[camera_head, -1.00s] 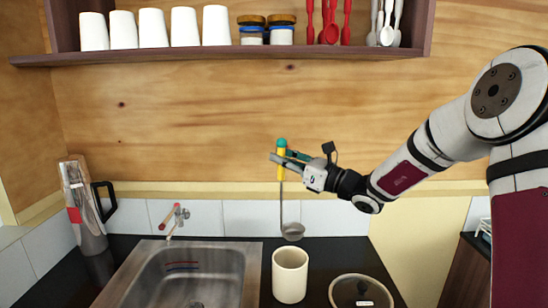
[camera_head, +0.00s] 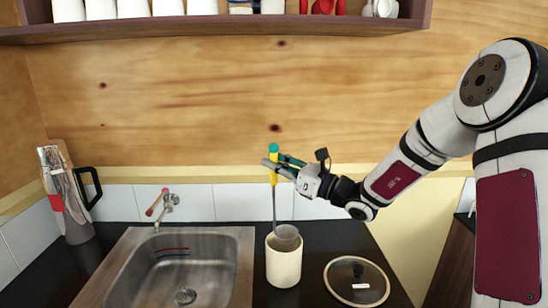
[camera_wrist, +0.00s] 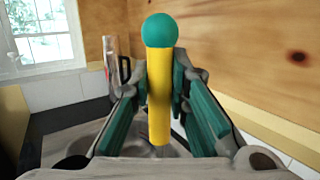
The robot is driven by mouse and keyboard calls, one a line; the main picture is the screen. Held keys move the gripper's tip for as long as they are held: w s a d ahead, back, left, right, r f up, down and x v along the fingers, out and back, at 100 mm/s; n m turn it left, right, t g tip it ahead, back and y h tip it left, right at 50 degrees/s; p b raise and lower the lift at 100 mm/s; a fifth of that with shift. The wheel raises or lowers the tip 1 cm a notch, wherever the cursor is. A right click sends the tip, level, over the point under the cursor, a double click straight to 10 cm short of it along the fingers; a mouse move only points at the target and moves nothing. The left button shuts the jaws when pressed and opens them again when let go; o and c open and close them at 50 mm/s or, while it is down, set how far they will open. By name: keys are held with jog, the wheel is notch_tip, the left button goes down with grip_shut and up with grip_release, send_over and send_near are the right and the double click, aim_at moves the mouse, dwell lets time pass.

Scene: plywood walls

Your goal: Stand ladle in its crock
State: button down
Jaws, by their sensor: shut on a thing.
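The ladle has a yellow handle (camera_wrist: 158,100) with a teal ball end and a grey metal shaft and bowl (camera_head: 287,236). My gripper (camera_head: 277,169) is shut on the yellow handle and holds the ladle upright, bowl down. The cream crock (camera_head: 284,266) stands on the dark counter just right of the sink. The ladle's bowl is at the crock's mouth, overlapping its back rim in the head view; its lower edge is hidden, and I cannot tell how deep it sits. The crock does not show clearly in the wrist view.
A steel sink (camera_head: 240,250) with a tap (camera_head: 163,203) lies left of the crock. A round lid (camera_head: 357,281) lies to its right. A metal jug (camera_head: 66,190) stands at the far left. A shelf (camera_head: 230,29) with white cups runs above.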

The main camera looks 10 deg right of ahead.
aim_at(274, 188)
jog(key=shift+f+b, duration=0.75)
jog(key=shift+f, duration=3.2)
jog(key=c, duration=1.5)
grip_release()
jog(key=shift+o, duration=0.2)
jog(key=shift+d, duration=0.1)
jog(key=v, duration=1.2)
